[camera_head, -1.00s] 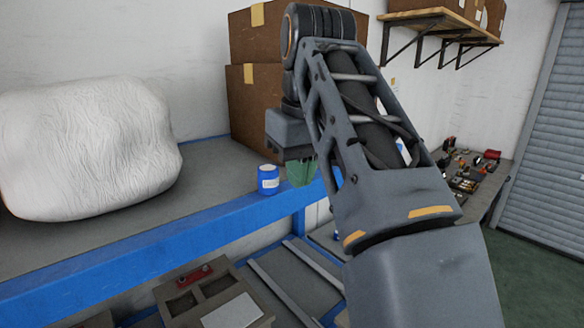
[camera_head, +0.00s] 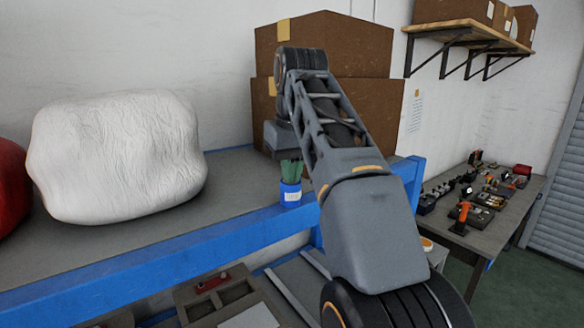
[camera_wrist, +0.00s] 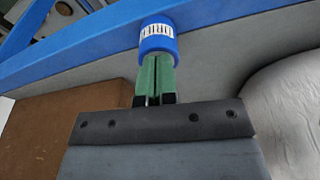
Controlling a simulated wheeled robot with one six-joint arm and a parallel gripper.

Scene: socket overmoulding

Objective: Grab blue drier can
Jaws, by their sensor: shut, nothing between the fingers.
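The blue drier can (camera_head: 290,196) stands upright on the grey shelf, close to its blue front rail. It has a white label with dark lettering. My gripper (camera_head: 291,178) has green fingers pointing down at the can from above, and in the head view their tips overlap its top. In the wrist view the can (camera_wrist: 157,42) lies just past the tips of my gripper (camera_wrist: 157,58). The two fingers are together with only a thin dark line between them. They hold nothing. I cannot tell whether the tips touch the can's top.
A large white bundle (camera_head: 115,155) sits on the shelf to the left, with a red object (camera_head: 12,185) beyond it. Cardboard boxes (camera_head: 345,50) stand behind my arm. The blue rail (camera_head: 180,245) runs along the shelf front. A bench with tools (camera_head: 480,215) is at the right.

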